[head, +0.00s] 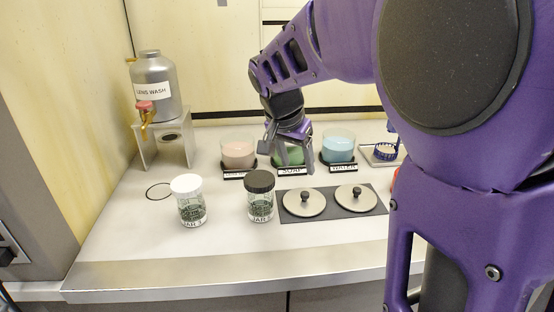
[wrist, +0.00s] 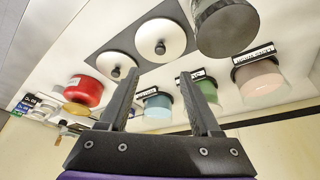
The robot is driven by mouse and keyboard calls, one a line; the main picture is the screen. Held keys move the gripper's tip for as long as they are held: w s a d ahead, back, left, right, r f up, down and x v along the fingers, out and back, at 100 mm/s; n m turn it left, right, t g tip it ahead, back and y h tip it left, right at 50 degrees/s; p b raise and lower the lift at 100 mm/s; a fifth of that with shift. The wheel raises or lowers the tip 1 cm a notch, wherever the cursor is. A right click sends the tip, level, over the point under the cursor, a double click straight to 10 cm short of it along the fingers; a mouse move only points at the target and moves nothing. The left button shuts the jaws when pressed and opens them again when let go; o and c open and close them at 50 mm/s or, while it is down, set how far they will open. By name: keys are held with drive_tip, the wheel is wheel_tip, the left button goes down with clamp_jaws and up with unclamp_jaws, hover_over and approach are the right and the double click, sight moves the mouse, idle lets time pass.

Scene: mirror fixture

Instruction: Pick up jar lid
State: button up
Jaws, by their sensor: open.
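Two jars stand on the counter. One has a white lid (head: 186,183), the other a black lid (head: 260,181); both lids sit on their jars. Two round silver lids with black knobs, the left one (head: 303,204) and the right one (head: 356,198), lie flat on a dark mat (head: 328,213). Both show in the wrist view, as one disc (wrist: 160,32) and another (wrist: 117,68). The black jar lid (wrist: 226,28) shows at the wrist view's top. My gripper (head: 289,168) is open and empty, above the counter behind the mat and in front of the green container.
Pink (head: 238,152), green (head: 288,158) and blue (head: 338,148) containers with labels stand in a row at the back. A lens wash dispenser (head: 152,85) stands at back left. A red round object (wrist: 84,90) shows in the wrist view. The front counter strip is clear.

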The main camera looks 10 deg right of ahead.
sight(304, 193)
drive_tip(key=b+x, duration=0.2)
drive_tip(key=x, duration=1)
drive_tip(key=shift+w+d+f, duration=0.1)
drive_tip(key=shift+w+f, duration=0.1)
drive_tip(key=shift+f, duration=0.15)
clamp_jaws()
